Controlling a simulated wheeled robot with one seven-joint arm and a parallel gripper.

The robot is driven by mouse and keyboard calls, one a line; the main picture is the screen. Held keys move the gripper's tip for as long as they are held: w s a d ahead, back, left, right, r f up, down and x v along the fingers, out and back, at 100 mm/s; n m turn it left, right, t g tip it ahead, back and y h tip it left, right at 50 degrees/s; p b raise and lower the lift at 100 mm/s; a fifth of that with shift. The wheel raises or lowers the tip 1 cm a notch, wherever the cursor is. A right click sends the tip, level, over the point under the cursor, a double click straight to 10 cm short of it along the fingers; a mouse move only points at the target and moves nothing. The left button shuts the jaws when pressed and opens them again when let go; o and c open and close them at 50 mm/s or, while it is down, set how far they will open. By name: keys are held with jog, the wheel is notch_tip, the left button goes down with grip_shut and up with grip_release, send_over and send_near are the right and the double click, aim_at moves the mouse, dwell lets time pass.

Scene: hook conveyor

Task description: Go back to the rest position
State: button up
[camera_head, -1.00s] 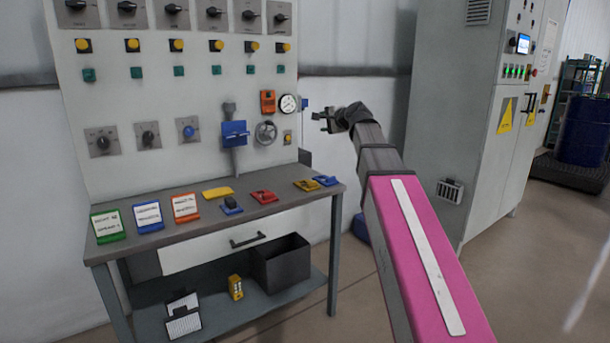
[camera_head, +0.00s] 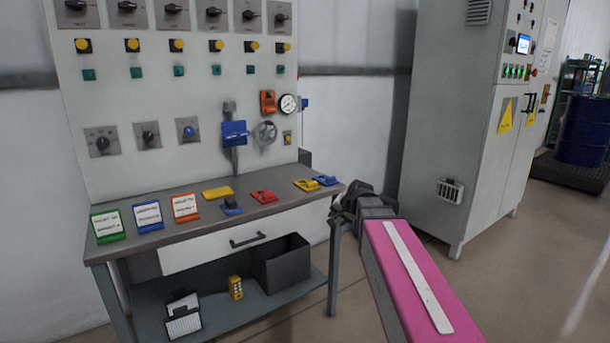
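My arm reaches in from the lower right, with a pink link and a dark grey wrist. My gripper (camera_head: 337,212) is at the right end of the workbench, low beside the table's right corner. It is small and dark here, and its fingers are hard to make out, so I cannot tell if it is open or shut. I see nothing held in it.
The workbench (camera_head: 265,217) carries blue, red and yellow lockout devices and several tags. Above it stands a control panel (camera_head: 205,100) with knobs and a blue-covered valve. Open floor lies at the lower right.

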jog(key=s+d+f+n+g+h, duration=0.2)
jog(key=s+d+f+g, duration=0.1)
jog(key=s+f, duration=0.6)
jog(key=s+d+f+n+g+h, duration=0.2)
jog(key=s+d+f+n+g, duration=0.1)
jog(key=s+f, duration=0.7)
notch_tip(320, 180, down, 2)
jog(key=shift+s+d, duration=0.3)
jog(key=shift+d, duration=0.1)
dwell(1.3)
